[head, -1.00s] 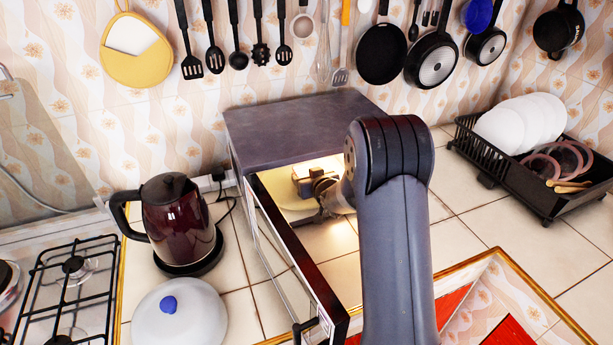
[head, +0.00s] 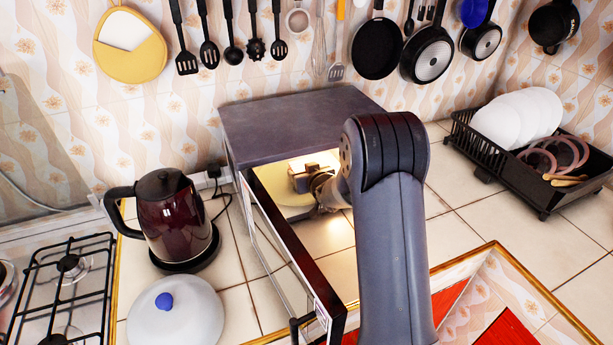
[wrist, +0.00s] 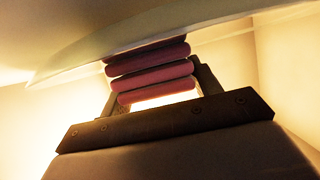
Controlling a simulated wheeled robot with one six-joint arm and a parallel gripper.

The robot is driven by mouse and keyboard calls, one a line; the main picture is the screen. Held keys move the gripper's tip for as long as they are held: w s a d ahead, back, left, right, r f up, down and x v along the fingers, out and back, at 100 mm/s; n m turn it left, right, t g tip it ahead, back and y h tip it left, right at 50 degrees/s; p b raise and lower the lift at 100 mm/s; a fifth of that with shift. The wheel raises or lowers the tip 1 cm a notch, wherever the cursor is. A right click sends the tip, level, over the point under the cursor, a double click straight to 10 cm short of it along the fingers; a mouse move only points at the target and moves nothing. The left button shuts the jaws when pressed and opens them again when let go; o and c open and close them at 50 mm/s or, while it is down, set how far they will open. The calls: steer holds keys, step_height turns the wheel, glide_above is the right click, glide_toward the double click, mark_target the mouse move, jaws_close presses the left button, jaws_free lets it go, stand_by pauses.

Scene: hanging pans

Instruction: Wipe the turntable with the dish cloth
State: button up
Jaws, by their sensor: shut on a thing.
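My gripper (head: 308,178) is inside the open microwave, partly hidden behind my arm. It is shut on the dish cloth (wrist: 150,70), a pink-red folded stack seen between the fingers in the wrist view. The turntable (head: 282,204) is a pale yellowish disc lit inside the microwave, below and around my gripper. In the wrist view the turntable's pale rim (wrist: 75,62) crosses just beyond the cloth. The cloth's far side meets the disc or lies very close to it; firm contact cannot be told. The cloth cannot be made out in the head view.
The microwave (head: 300,115) has its door (head: 290,260) swung open toward me, left of my arm. A dark red kettle (head: 172,220) and a white lid (head: 175,312) stand left of the door. A dish rack (head: 545,190) is at right.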

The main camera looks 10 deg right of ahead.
mark_target(300, 165)
steer(key=shift+w+a+f+p, duration=0.1)
steer(key=shift+w+a+p, duration=0.1)
steer(key=shift+w, duration=0.4)
steer(key=shift+w+a+p, duration=0.1)
steer(key=shift+w+p, duration=0.05)
steer(key=shift+w, duration=0.4)
steer(key=shift+w+r, duration=0.4)
steer(key=shift+s+f+b, duration=0.25)
steer(key=shift+s+b, duration=0.05)
steer(key=shift+s, duration=0.15)
steer(key=shift+s+d+f+b, duration=0.1)
steer(key=shift+s+d+b, duration=0.15)
steer(key=shift+s, duration=0.65)
steer(key=shift+s+d+r+b, duration=0.15)
steer(key=shift+s+b, duration=0.15)
steer(key=shift+s, duration=0.55)
steer(key=shift+s+d+f+b, duration=0.2)
steer(key=shift+s+b, duration=0.1)
steer(key=shift+s, duration=0.6)
steer(key=shift+w+a+p, duration=0.2)
steer(key=shift+w, duration=0.65)
steer(key=shift+w+a+p, duration=0.15)
steer(key=shift+w, duration=0.7)
